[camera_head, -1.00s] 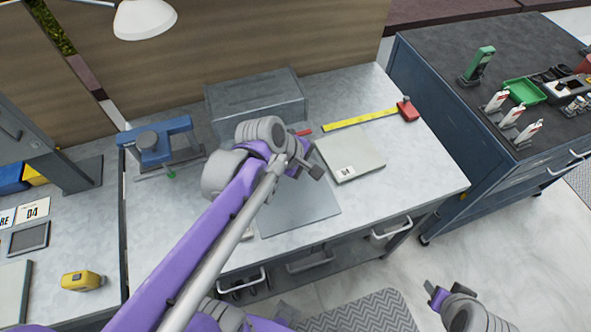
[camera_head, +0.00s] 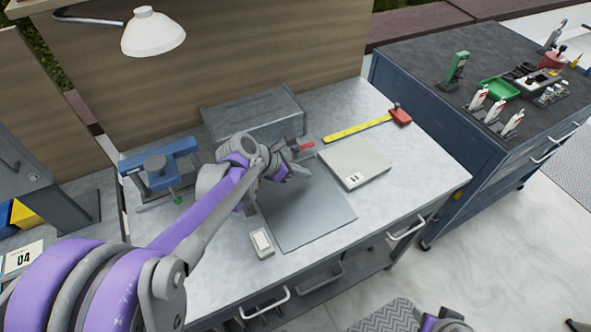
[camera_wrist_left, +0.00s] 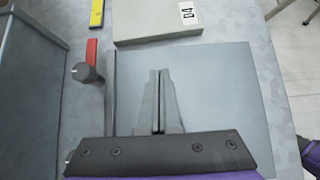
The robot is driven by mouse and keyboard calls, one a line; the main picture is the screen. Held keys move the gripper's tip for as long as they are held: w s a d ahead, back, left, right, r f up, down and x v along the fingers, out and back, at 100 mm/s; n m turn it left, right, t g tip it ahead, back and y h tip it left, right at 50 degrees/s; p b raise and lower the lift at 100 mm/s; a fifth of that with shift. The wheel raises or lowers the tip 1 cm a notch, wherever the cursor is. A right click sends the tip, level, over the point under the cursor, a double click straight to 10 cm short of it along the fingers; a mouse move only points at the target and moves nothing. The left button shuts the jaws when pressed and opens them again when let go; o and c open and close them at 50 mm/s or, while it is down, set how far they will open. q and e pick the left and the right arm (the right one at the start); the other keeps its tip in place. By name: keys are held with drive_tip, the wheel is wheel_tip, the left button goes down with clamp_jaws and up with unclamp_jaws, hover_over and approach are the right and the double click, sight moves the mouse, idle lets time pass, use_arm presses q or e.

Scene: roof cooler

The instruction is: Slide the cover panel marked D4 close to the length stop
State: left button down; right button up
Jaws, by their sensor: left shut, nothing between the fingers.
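The cover panel (camera_head: 358,160) is a pale flat slab on the bench, right of the grey mat (camera_head: 310,215). Its D4 label shows clearly in the wrist view, where the panel (camera_wrist_left: 150,28) lies at the top. My left gripper (camera_head: 300,172) is over the mat's upper part, left of the panel. In the wrist view its fingers (camera_wrist_left: 160,75) are together and empty, apart from the panel. A dark upright bar (camera_wrist_left: 110,95) with a round knob (camera_wrist_left: 83,72) stands at the mat's edge; I cannot tell if it is the length stop. My right gripper (camera_head: 440,318) is cut by the bottom edge.
A grey box (camera_head: 252,115) stands behind my left gripper. A blue vise (camera_head: 160,165) is at the left. A small white block (camera_head: 262,243) is at the mat's left edge. The bench right of the panel is clear.

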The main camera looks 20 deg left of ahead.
sight(374, 153)
use_arm(q)
drive_tip(key=x, duration=0.4)
drive_tip(key=w+d, duration=0.2)
drive_tip(key=w, duration=0.1)
drive_tip(key=shift+w+d+f, duration=0.2)
drive_tip(key=shift+d, duration=0.05)
drive_tip(key=w+d, duration=0.3)
drive_tip(key=w, duration=0.1)
drive_tip(key=w+d+b, duration=0.1)
drive_tip(key=w+d, duration=0.2)
drive_tip(key=w, duration=0.1)
drive_tip(key=w+d, duration=0.4)
drive_tip(key=shift+w+b, duration=0.3)
drive_tip(key=shift+w, duration=0.1)
